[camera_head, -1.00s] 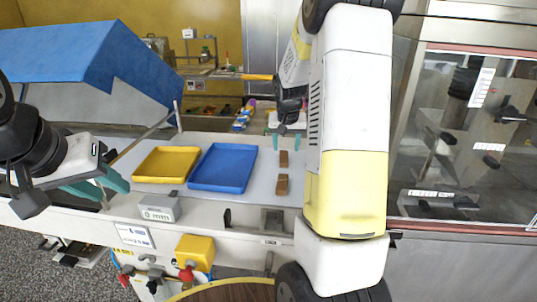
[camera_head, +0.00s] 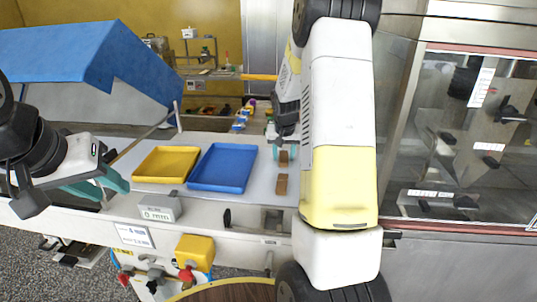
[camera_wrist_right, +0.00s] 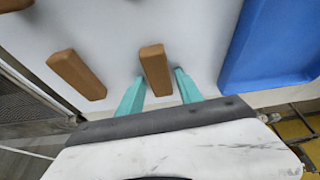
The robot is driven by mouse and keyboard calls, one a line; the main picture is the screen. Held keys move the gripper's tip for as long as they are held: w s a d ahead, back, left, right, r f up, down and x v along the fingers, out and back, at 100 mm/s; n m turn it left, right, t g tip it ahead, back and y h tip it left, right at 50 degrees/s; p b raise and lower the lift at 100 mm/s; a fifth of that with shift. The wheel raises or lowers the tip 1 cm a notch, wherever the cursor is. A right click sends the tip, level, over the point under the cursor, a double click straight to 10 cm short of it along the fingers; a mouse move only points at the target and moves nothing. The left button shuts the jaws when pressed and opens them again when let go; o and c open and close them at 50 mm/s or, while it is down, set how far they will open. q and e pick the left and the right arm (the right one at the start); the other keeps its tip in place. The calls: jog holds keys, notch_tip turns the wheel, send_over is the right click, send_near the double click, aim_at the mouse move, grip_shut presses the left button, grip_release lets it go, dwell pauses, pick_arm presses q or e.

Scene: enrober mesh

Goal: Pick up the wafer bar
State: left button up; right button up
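Brown wafer bars lie on the pale belt surface. In the head view one bar (camera_head: 283,158) is at my right gripper (camera_head: 284,151), and another bar (camera_head: 281,185) lies nearer the front edge. In the right wrist view the right gripper (camera_wrist_right: 159,74) is open, with teal fingers on either side of one bar (camera_wrist_right: 156,68); I cannot tell whether they touch it. A second bar (camera_wrist_right: 76,74) lies to the left, and part of a third (camera_wrist_right: 14,4) shows at the top left corner. My left gripper (camera_head: 116,190) is open and empty at the left, near the yellow tray.
A blue tray (camera_head: 222,187) and a yellow tray (camera_head: 140,178) lie left of the bars. A small display box (camera_head: 160,206) stands at the front edge. A glass-fronted cabinet (camera_head: 480,140) stands on the right. My right arm covers the belt right of the bars.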

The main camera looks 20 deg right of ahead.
jog(key=c, duration=0.7)
jog(key=shift+r, duration=0.1)
